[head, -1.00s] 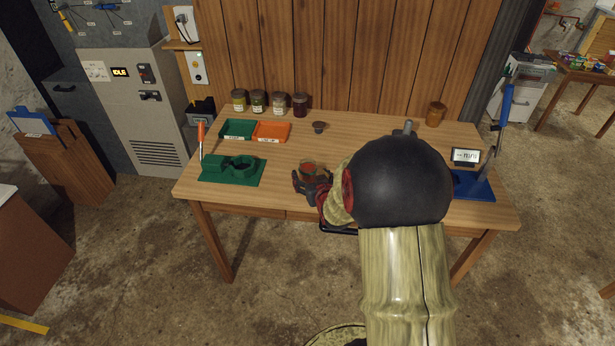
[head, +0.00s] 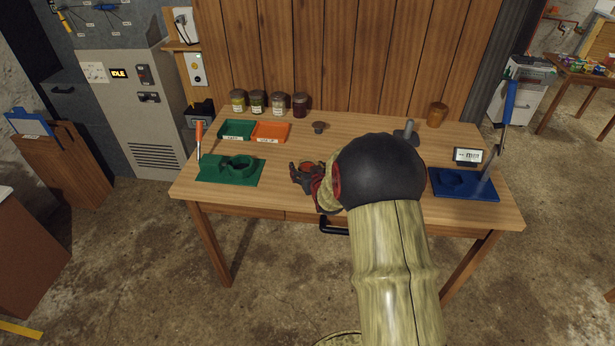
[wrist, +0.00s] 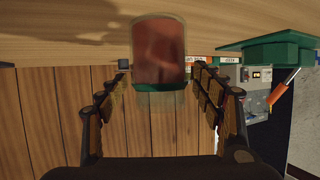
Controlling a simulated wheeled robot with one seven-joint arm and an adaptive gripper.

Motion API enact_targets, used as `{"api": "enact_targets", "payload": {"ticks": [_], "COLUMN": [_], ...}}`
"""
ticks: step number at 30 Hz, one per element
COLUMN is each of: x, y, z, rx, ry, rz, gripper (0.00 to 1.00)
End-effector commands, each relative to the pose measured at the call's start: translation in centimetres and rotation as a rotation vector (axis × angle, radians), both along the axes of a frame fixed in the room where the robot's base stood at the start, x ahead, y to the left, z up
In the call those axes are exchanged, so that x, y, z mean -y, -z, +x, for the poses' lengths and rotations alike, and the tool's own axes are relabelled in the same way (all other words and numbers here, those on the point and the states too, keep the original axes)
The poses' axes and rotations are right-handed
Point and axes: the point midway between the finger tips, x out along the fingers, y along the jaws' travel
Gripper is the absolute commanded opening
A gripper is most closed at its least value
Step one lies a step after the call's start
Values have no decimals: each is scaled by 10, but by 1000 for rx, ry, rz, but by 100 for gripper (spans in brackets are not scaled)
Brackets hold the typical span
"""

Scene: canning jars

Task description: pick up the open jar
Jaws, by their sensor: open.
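The open jar (wrist: 159,52) is clear glass with red contents. It stands on the wooden table and shows upside down in the wrist view, between my open fingers, with a small gap on each side. My gripper (wrist: 159,85) is not closed on it. In the head view my gripper (head: 304,177) is low over the front middle of the table, and it and my arm hide most of the jar. A small dark lid-like piece (head: 319,127) lies behind it on the table.
A green fixture (head: 215,170) is to the left, with green (head: 236,129) and orange (head: 270,132) trays behind it. Several filled jars (head: 278,102) line the back. A blue press base (head: 470,190) and a small display (head: 467,155) are on the right.

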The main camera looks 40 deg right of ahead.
Motion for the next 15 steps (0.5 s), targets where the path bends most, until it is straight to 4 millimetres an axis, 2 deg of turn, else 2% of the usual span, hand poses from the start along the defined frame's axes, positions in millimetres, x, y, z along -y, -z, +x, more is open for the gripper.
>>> {"api": "enact_targets", "payload": {"ticks": [15], "x": [0], "y": [0], "z": [0], "rx": [0], "ry": [0], "rz": [0], "gripper": [40]}}
